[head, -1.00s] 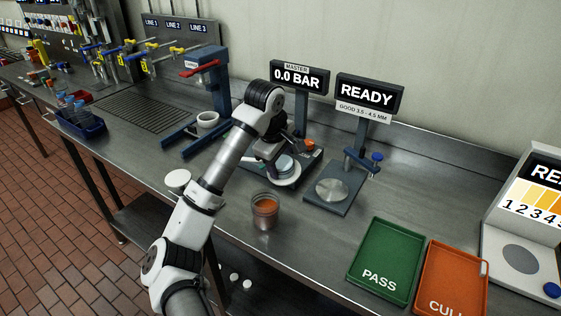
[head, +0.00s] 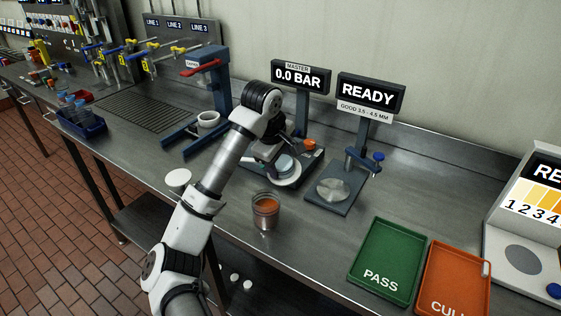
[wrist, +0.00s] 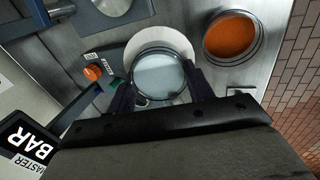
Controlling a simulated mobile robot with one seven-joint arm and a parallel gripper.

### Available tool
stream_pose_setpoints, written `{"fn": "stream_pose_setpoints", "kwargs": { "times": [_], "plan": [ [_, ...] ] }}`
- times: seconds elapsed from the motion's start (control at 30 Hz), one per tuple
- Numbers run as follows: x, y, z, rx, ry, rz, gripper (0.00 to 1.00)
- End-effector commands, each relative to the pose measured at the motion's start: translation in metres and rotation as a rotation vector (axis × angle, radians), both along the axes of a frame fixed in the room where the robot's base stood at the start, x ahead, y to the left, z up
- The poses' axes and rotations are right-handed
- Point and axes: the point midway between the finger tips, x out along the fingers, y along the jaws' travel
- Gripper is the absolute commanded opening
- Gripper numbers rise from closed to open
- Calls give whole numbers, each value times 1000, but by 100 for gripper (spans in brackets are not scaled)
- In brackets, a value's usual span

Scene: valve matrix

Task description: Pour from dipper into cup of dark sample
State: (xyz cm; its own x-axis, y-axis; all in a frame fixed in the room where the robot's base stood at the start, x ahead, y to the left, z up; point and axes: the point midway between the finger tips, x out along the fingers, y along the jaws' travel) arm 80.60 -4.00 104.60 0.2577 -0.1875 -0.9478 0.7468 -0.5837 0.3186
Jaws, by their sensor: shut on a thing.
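My gripper (wrist: 162,92) has its two fingers on either side of a round, clear-walled vessel (wrist: 160,72) with pale contents. In the head view the vessel (head: 285,163) is partly hidden by my gripper (head: 277,160). A white round disc (wrist: 183,36) shows around and beneath it; I cannot tell whether they touch. A clear cup with orange-brown contents (head: 265,212) stands upright on the bench, nearer the front edge and apart from my gripper. It is at the upper right in the wrist view (wrist: 231,36). I cannot tell which vessel is the dipper.
Behind my gripper is the 0.0 BAR display (head: 300,77). A gauge stand (head: 335,192) is to its right. Green PASS (head: 379,285) and orange CULL (head: 449,290) trays lie at front right. A blue press frame (head: 217,85) with a white cup (head: 208,120) stands left.

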Motion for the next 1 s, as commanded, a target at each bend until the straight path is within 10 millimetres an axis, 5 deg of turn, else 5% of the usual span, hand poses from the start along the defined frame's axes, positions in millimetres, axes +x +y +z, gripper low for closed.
{"fn": "stream_pose_setpoints", "kwargs": {
  "times": [1.0],
  "plan": [
    [-5, 4, 1, -27, -37, 0, 26]
  ]
}}
